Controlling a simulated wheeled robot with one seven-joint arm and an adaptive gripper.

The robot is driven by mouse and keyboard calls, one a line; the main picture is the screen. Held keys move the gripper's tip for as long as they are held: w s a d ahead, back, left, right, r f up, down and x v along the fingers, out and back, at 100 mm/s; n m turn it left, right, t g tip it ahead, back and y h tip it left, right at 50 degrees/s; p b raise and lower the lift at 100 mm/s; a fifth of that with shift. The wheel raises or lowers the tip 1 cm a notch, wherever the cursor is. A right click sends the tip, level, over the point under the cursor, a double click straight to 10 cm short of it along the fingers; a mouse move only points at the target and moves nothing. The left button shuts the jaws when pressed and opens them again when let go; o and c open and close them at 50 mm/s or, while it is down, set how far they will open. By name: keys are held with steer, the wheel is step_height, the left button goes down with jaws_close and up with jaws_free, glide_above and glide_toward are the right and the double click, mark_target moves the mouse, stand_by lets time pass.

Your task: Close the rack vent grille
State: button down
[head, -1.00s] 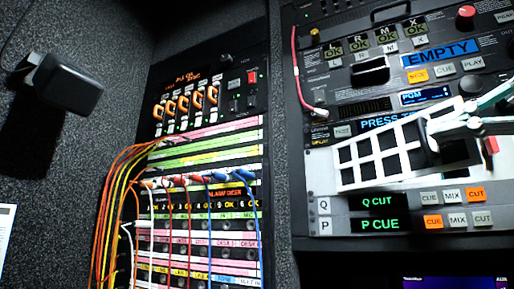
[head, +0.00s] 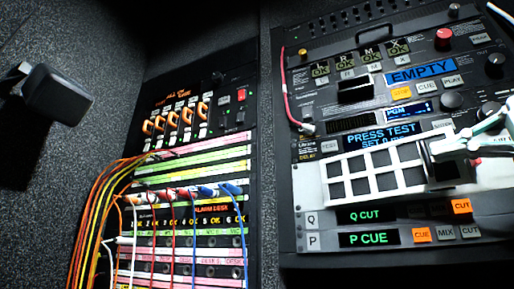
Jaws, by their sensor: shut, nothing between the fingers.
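The rack vent grille is a white panel (head: 347,172) with two rows of dark square openings, in the right-hand rack in the head view. It sits below the PRESS TEST display and above the Q and P rows. It looks slightly slanted, and I cannot tell whether it is flush with the rack. My gripper (head: 448,158) is at the panel's right end, its dark fingertips over or against the panel's face. It is shut and holds nothing. The gripper hides the panel's right end; whether it touches is unclear.
Below the grille are rows of CUT, MIX and CUE buttons (head: 441,233). Above it are displays, knobs and a red cable (head: 287,92). A patch bay (head: 190,200) with many coloured cables stands to the left. A black box-shaped fixture (head: 58,95) juts from the left wall.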

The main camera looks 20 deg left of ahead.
steer(key=shift+w+d, duration=0.3)
steer(key=shift+w, duration=0.3)
steer(key=shift+w+d, duration=0.1)
steer(key=shift+w, duration=0.15)
steer(key=shift+d, duration=0.15)
stand_by(0.4)
